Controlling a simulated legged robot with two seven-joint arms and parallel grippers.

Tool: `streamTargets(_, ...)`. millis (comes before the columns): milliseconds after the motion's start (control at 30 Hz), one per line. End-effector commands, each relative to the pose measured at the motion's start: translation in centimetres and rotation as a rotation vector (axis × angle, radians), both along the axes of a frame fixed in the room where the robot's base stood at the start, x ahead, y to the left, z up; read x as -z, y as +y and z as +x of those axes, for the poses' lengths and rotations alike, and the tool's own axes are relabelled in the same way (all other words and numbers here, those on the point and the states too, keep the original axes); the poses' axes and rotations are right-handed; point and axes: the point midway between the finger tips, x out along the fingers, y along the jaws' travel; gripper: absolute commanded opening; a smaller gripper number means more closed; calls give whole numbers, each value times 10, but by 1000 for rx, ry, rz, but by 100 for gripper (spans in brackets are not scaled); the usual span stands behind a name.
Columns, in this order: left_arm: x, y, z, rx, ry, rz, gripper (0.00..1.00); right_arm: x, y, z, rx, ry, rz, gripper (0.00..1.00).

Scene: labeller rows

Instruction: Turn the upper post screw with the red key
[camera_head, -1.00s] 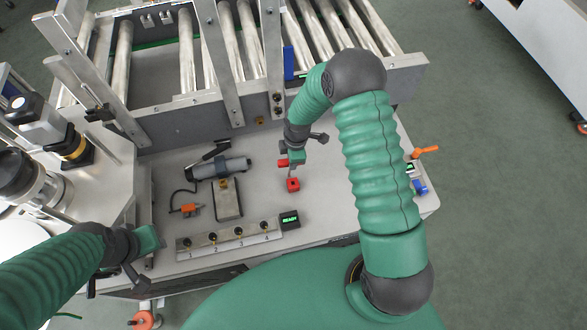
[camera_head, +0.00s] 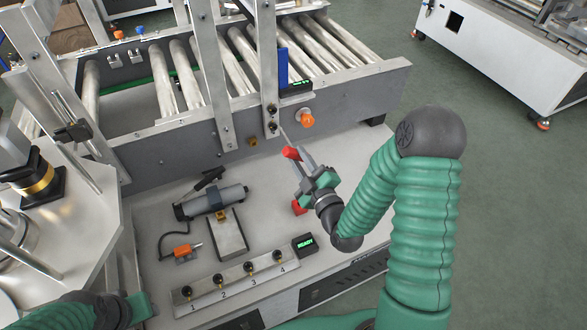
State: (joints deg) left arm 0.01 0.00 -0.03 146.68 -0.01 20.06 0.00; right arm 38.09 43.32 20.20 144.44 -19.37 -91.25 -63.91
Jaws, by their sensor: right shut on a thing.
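My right gripper (camera_head: 298,163) is shut on the red key (camera_head: 291,153). The key's thin shaft points up and left toward the metal post (camera_head: 265,60). Two dark screws sit low on that post: the upper post screw (camera_head: 271,110) and a lower one (camera_head: 273,127). The shaft's tip appears close to the lower screw; whether it touches anything is too small to tell. My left gripper (camera_head: 142,306) is low at the left, partly cut off, and its fingers do not show clearly.
An orange knob (camera_head: 307,120) is on the conveyor frame right of the screws. A grey tool (camera_head: 215,201), a numbered rail (camera_head: 235,285) and a READY display (camera_head: 304,244) occupy the bench.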

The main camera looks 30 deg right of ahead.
Motion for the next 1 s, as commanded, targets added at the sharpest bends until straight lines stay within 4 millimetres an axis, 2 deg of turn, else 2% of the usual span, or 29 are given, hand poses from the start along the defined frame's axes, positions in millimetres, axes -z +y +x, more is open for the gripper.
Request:
streamTargets(300, 5, 0, 0, 1, 0, 0, 36, 1, 0, -2, -2, 0, -1, 0)
streamTargets(800, 4, 0, 0, 0, 0, 0, 36, 0, -2, 43, -2, -1, -2, 0)
streamTargets(1000, 5, 0, 0, 1, 0, 0, 36, -1, -3, 52, 0, 0, -1, 0)
